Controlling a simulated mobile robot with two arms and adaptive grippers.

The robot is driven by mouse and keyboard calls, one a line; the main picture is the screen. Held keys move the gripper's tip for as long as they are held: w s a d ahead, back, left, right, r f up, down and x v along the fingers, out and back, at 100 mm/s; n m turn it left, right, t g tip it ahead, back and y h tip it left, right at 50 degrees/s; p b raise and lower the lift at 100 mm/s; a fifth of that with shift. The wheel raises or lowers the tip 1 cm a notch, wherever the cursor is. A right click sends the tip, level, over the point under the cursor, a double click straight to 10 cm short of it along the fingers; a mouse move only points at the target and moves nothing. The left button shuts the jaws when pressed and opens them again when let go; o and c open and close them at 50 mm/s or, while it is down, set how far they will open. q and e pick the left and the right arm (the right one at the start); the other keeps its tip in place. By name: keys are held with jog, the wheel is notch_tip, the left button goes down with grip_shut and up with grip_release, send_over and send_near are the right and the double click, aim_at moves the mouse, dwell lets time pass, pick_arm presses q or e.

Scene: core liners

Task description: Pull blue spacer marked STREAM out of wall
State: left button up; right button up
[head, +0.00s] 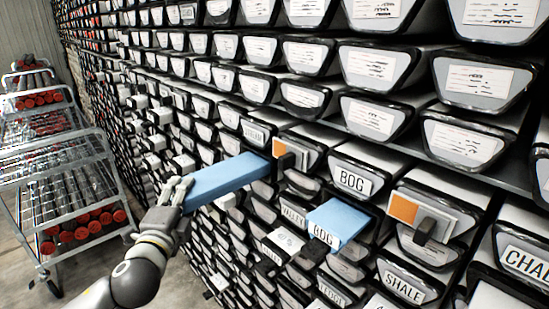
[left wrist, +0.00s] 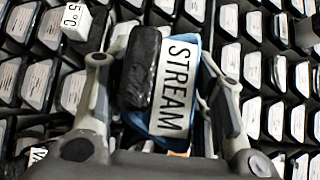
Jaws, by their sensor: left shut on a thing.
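The long blue spacer (head: 230,177) sticks far out of the wall in the head view, toward the left. Its inner end meets the wall face; I cannot tell whether any of it is still inside a slot. My left gripper (head: 178,193) is shut on its outer end. In the left wrist view the end face of the blue spacer (left wrist: 175,88) carries a white label reading STREAM, beside a black handle. The fingers of my left gripper (left wrist: 157,80) stand on both sides of it. My right gripper is not in view.
The wall holds dense rows of labelled liners. A second blue spacer (head: 338,222) juts out lower right, near BOG labels. Orange-marked blocks with black handles (head: 424,214) protrude at right. A metal cart (head: 75,160) with red-capped tubes stands at left, with some floor between.

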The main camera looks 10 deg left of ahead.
pick_arm(q)
jog(key=shift+s+a, duration=0.2)
jog(key=shift+s, duration=0.05)
jog(key=o, duration=1.2)
